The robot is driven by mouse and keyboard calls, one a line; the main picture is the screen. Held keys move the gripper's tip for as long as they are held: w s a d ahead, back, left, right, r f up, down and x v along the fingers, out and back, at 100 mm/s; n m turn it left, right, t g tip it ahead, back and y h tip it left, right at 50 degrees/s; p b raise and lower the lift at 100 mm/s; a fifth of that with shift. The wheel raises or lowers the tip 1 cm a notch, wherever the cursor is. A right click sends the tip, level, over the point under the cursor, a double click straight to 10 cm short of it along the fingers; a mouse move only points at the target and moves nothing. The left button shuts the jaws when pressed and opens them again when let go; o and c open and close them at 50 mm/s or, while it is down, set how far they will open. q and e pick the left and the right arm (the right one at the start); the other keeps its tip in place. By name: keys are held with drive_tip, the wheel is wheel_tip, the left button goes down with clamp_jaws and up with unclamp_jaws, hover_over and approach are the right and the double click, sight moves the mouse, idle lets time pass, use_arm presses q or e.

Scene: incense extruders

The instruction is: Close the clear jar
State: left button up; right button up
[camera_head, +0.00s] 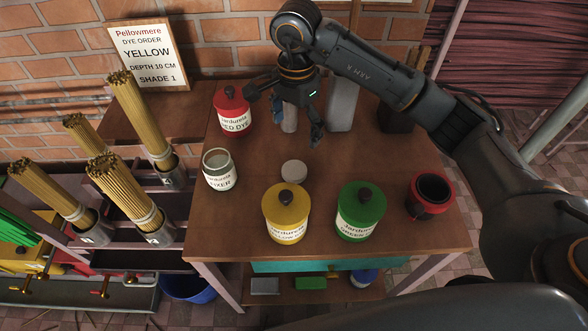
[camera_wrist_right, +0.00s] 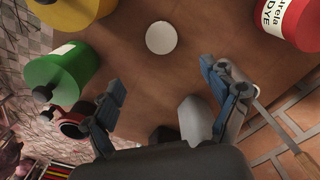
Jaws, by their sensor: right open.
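The clear jar (camera_head: 219,172), a glass jar with a white label that seems to read "FIXER", stands upright and open-topped at the left of the table. A pale round disc, which looks like its lid (camera_head: 293,170), lies flat on the table to the right of the jar. It also shows in the right wrist view (camera_wrist_right: 161,37). My right gripper (camera_head: 284,118) is open and empty behind the disc, between the red dye jar and the grey block. In the right wrist view its fingers (camera_wrist_right: 161,80) are spread, with the disc beyond them. My left gripper is not in view.
The red dye jar (camera_head: 233,112) stands behind the clear jar. Yellow (camera_head: 286,212) and green (camera_head: 360,210) dye jars stand in front of the disc, and an open red pot (camera_head: 429,197) at right. A grey block (camera_head: 343,104) stands at the back. Table around the disc is bare.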

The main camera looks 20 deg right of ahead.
hover_over(295, 169)
wheel_tip(295, 169, down, 9)
drive_tip(key=shift+s+r+p, duration=0.1)
drive_tip(key=shift+r+p, duration=0.05)
drive_tip(key=shift+p, duration=0.15)
drive_tip(key=shift+f, duration=0.4)
wheel_tip(295, 169, down, 4)
drive_tip(key=shift+f+p, duration=0.2)
drive_tip(key=shift+p, duration=0.3)
drive_tip(key=c, duration=0.8)
